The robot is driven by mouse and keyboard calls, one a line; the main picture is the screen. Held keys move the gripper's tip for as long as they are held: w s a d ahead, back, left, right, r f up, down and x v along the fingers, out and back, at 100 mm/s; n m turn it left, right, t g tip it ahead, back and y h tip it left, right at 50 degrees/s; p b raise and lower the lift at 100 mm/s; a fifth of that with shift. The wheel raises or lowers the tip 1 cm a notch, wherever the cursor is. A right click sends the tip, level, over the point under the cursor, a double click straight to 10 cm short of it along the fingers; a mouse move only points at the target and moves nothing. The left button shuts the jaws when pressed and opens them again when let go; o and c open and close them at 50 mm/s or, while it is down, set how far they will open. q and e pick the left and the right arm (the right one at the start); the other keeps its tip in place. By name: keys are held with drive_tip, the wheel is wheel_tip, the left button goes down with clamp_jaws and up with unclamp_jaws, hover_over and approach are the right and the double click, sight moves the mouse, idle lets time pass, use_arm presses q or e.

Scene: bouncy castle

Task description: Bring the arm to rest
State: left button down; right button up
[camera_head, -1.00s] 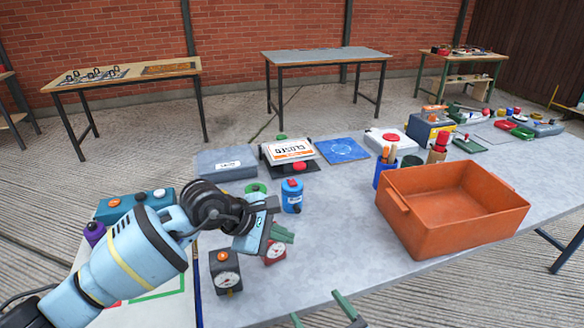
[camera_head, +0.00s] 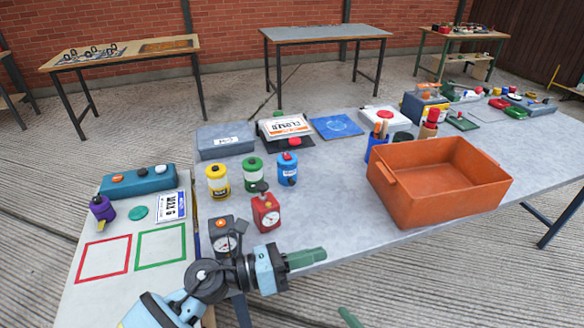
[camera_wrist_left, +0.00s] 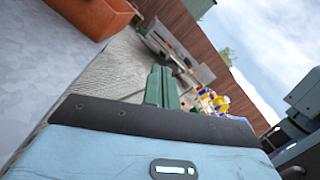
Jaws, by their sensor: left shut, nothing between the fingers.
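My left arm comes in at the bottom of the head view. Its gripper (camera_head: 306,257) has green fingers that are together and hold nothing. It points right, at the near edge of the grey table (camera_head: 350,215), in front of the red gauge. The left wrist view shows the shut green fingers (camera_wrist_left: 162,88) from behind, with sky and fence beyond. Of my right gripper only a green fingertip (camera_head: 350,318) shows at the bottom edge of the head view.
A red gauge (camera_head: 265,209) and a dark gauge (camera_head: 224,236) stand close behind the left gripper. An orange bin (camera_head: 440,205) stands to the right. Yellow (camera_head: 218,181), green (camera_head: 251,173) and blue (camera_head: 287,169) canisters stand behind. Table between gauges and bin is clear.

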use_arm(q)
drive_tip(key=s+a+f+n+t+y+p, duration=0.1)
drive_tip(key=s+a+f+n+t+y, duration=0.35)
drive_tip(key=n, duration=0.95)
drive_tip(key=s+a+f+n+t+y+p, duration=0.1)
drive_tip(key=s+a+f+n+t+y, duration=0.1)
drive_tip(key=a+f+n+t+y, duration=0.75)
drive_tip(key=s+a+f+n+g, duration=0.3)
drive_tip(key=s+f+n, duration=0.1)
drive_tip(key=s+n, duration=0.2)
drive_tip(key=s+a+f+n+g+y, duration=0.1)
drive_tip(key=s+a+f+n+g, duration=0.2)
drive_tip(key=s+n, duration=0.3)
drive_tip(key=s+a+f+n+g+y, duration=0.1)
drive_tip(key=s+a+f+n+g, duration=0.2)
drive_tip(key=s+n, duration=0.4)
drive_tip(key=shift+s+a+f+g+p, duration=0.45)
drive_tip(key=shift+s+f, duration=0.4)
drive_tip(key=shift+s, duration=0.25)
use_arm(e)
drive_tip(key=s+d+f+n+g+h, duration=0.2)
drive_tip(key=s+d+n, duration=0.3)
drive_tip(key=s+n, duration=0.5)
drive_tip(key=s+d+f+n+g+h, duration=0.2)
drive_tip(key=s+d+f+n, duration=0.3)
drive_tip(key=s+n, duration=0.4)
drive_tip(key=n, duration=0.2)
drive_tip(key=shift+s+d+f+n+g+h, duration=0.15)
drive_tip(key=shift+s+d+n+g+h, duration=0.15)
drive_tip(key=shift+s+d+h, duration=0.1)
